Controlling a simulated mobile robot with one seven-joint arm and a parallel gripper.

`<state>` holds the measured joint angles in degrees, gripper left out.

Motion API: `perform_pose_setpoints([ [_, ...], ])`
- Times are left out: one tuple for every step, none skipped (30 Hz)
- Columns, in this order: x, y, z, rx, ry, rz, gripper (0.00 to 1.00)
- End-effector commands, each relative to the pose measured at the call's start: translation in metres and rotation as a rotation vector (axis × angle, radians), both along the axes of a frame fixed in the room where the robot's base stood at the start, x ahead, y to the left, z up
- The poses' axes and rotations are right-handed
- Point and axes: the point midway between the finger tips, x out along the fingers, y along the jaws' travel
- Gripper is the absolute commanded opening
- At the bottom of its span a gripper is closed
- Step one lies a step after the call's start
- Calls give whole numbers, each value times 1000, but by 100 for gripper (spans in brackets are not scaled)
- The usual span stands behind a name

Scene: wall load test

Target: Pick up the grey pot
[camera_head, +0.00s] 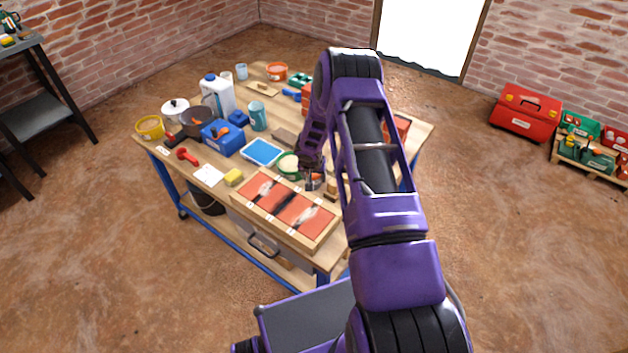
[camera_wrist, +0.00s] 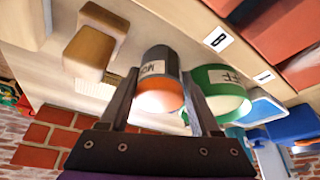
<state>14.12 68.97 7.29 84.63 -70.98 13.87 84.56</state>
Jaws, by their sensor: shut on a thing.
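The grey pot (camera_wrist: 171,66) is dark grey with a white label and an orange round end, and sits between the two fingers of my gripper (camera_wrist: 160,88) in the wrist view. The fingers press on its sides. In the head view my gripper (camera_head: 314,178) is over the workbench, just behind the wooden tray; the pot is mostly hidden there by the fingers and arm. I cannot tell whether the pot touches the bench.
A green pot (camera_wrist: 218,92) stands close beside the grey one. Wooden blocks (camera_wrist: 90,45) lie on its other side. A tray with orange-red panels (camera_head: 330,225) is along the bench's front edge. A blue tray (camera_head: 263,152), blue box (camera_head: 222,138) and white jug (camera_head: 217,95) crowd the left.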

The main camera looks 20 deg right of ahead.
Motion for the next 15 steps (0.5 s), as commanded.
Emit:
perform_pose_setpoints([
  [0,0,0,0,0,0,27],
  [0,0,0,0,0,0,21],
  [0,0,0,0,0,0,14],
  [0,0,0,0,0,0,10],
  [0,0,1,0,-1,0,10],
  [0,0,1,0,-1,0,10],
  [0,0,1,0,-1,0,10],
  [0,0,1,0,-1,0,10],
  [0,0,1,0,-1,0,10],
  [0,0,1,0,-1,0,10],
  [1,0,2,0,-1,0,10],
  [1,0,5,0,-2,0,10],
  [1,0,8,0,-2,0,10],
  [1,0,11,-1,-3,0,10],
  [1,-1,18,0,-3,-1,10],
])
